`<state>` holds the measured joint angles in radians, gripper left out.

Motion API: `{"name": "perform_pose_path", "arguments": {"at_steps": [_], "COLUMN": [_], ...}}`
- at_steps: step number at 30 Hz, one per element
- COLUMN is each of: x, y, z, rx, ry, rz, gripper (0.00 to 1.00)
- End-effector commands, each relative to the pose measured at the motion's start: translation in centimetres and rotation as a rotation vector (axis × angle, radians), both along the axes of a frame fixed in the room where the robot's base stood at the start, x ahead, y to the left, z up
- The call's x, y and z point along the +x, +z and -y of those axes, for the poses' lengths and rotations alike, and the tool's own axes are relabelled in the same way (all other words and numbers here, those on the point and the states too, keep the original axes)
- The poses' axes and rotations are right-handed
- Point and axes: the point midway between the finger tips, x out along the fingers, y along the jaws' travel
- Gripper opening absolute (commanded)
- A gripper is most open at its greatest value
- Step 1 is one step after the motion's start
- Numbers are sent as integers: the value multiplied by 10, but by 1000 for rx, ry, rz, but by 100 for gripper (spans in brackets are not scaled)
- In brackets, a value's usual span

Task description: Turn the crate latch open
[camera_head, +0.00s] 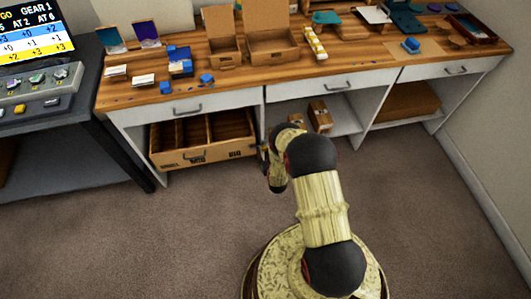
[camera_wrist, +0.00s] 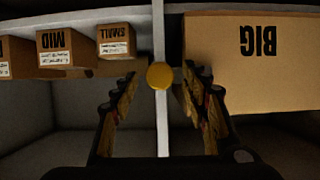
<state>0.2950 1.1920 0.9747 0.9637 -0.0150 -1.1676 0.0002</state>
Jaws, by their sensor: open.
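A wooden crate (camera_head: 240,153) with open compartments and size labels on its front sits in the left bay under the bench. A small dark fitting shows on its front, too small to make out as a latch. In the wrist view my gripper (camera_wrist: 160,80) is open, with one finger on each side and nothing held. A round yellow disc (camera_wrist: 159,75) shows between the fingertips, in front of a pale upright panel (camera_wrist: 162,125). I cannot tell whether it is the latch or whether a finger touches it.
In the wrist view, upside-down boxes marked MID (camera_wrist: 68,58) and SMALL (camera_wrist: 117,45) stand left of the panel, and a BIG box (camera_wrist: 255,85) right. The wooden bench (camera_head: 230,84) holds many small items. A dark console (camera_head: 75,135) stands left. The carpet is clear.

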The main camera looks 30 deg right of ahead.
Motion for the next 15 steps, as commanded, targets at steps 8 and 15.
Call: {"name": "perform_pose_path", "arguments": {"at_steps": [8,15], "x": [6,6], "y": [-2,-2], "z": [2,2], "rx": [0,0], "ry": [0,0], "rz": [-1,-1], "gripper": [46,38]}}
